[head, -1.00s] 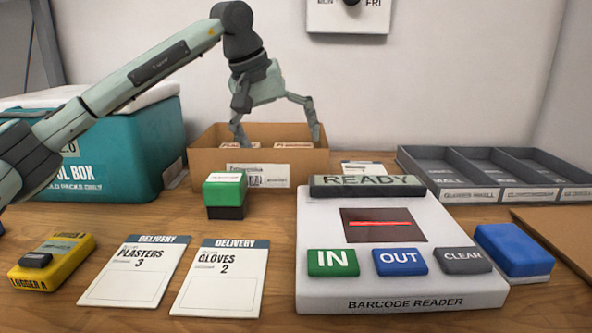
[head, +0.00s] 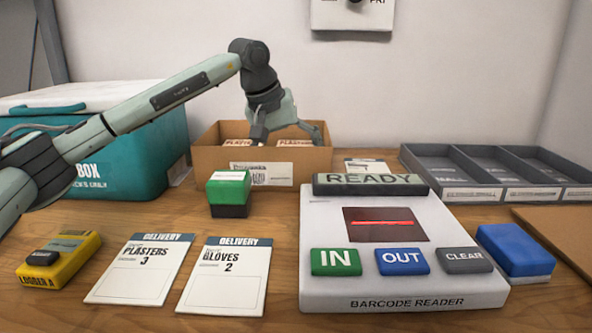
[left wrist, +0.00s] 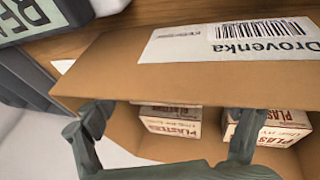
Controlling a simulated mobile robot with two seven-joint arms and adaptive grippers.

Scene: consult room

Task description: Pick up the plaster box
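An open brown carton (head: 208,161) stands at the back of the desk against the wall. Inside it are two white plaster boxes with red lettering, a left one (head: 237,142) and a right one (head: 294,142). They also show in the left wrist view, one near the middle (left wrist: 170,121) and one at the right (left wrist: 285,127). My left gripper (head: 289,137) is over the carton with its fingers spread and reaching into its opening. In the left wrist view my open fingers (left wrist: 170,125) straddle the middle plaster box, and one overlaps the other box. My right gripper is out of view.
A barcode reader (head: 320,284) reading READY stands in front, with a green-and-black block (head: 229,190) to its left. Two delivery cards, for plasters (head: 135,284) and gloves (head: 222,284), lie near a yellow logger (head: 60,260). A teal cool box (head: 150,150) stands left, a grey tray (head: 460,170) right.

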